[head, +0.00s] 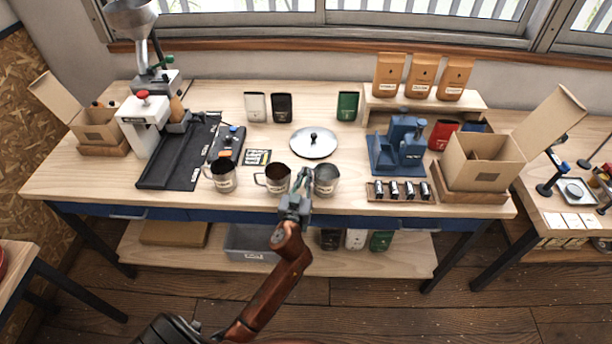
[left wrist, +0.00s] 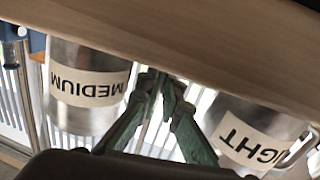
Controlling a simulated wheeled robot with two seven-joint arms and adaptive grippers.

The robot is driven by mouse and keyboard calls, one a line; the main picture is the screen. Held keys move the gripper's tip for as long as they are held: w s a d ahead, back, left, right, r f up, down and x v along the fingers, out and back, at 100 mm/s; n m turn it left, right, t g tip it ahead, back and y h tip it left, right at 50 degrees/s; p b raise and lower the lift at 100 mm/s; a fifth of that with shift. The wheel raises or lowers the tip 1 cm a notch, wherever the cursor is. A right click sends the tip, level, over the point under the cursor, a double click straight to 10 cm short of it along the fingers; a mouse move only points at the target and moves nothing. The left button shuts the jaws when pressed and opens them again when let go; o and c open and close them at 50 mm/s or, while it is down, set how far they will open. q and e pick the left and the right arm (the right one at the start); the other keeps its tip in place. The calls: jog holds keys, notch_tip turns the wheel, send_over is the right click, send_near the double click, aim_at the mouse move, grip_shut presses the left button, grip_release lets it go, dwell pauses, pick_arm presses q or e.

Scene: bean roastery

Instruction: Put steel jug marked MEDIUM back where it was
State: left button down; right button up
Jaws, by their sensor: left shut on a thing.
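The steel jug marked MEDIUM (head: 328,178) is upright at the front of the workbench, rightmost of three steel jugs. In the left wrist view its label (left wrist: 88,84) appears upside down. My left gripper (head: 295,206) is at the jug's left side. Its green fingers (left wrist: 158,82) are shut on the jug at its handle side; the handle itself is mostly hidden by them. I cannot tell whether the jug's base touches the bench. My right gripper is not in view.
A second jug (head: 274,178), with a label ending in IGHT, stands close to the left of the gripper; a third jug (head: 221,176) is farther left. A round plate (head: 314,145) lies behind. A rack of small cups (head: 400,191) is to the right, with bare bench between.

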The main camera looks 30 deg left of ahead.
pick_arm(q)
jog(key=c, duration=2.6)
grip_release()
jog(key=shift+f, duration=0.15)
jog(key=o, duration=0.5)
jog(key=shift+r, duration=0.3)
jog(key=v, duration=1.2)
jog(key=shift+f, duration=0.1)
